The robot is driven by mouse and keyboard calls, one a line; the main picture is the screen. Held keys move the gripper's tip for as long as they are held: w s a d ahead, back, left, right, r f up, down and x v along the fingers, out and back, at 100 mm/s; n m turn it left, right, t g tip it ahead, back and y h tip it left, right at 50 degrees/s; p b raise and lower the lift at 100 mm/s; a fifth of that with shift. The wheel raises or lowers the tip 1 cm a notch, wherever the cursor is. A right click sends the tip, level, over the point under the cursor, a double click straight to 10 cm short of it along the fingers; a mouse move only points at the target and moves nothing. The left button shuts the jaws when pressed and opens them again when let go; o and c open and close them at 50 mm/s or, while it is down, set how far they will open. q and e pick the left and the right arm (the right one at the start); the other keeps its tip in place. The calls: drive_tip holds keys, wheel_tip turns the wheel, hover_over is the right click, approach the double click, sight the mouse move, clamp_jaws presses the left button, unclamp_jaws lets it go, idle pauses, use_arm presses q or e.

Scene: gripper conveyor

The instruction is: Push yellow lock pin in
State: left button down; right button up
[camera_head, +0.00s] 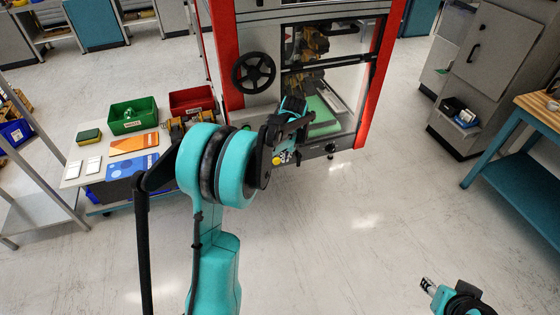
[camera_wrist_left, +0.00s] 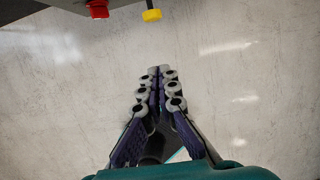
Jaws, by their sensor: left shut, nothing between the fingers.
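The yellow lock pin (camera_wrist_left: 152,15) shows at the top of the left wrist view, on the dark lower edge of the machine. It is beyond the tips of my left gripper (camera_wrist_left: 156,72), with a clear gap between them. My left gripper is shut and empty, its fingertips together.
A red button (camera_wrist_left: 97,8) sits left of the pin. The machine has a black handwheel (camera_head: 254,73). A low table at left holds a green bin (camera_head: 132,115) and a red bin (camera_head: 191,100). A blue workbench (camera_head: 515,172) stands at right. Floor in front is clear.

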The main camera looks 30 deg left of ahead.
sight(278, 161)
use_arm(q)
drive_tip(key=w+a+f+b, duration=0.1)
drive_tip(key=f, duration=0.2)
drive_tip(key=w+a+f+b, duration=0.1)
drive_tip(key=a+f, duration=0.1)
drive_tip(key=f, duration=0.1)
drive_tip(key=w+a+f+b, duration=0.1)
drive_tip(key=w+f+b, duration=0.1)
drive_tip(key=f, duration=0.1)
drive_tip(key=shift+a+f, duration=0.4)
drive_tip(key=shift+w, duration=0.1)
drive_tip(key=shift+w+a+r, duration=0.2)
drive_tip(key=shift+w+a, duration=0.35)
drive_tip(key=shift+a, duration=0.15)
drive_tip(key=shift+d, duration=0.1)
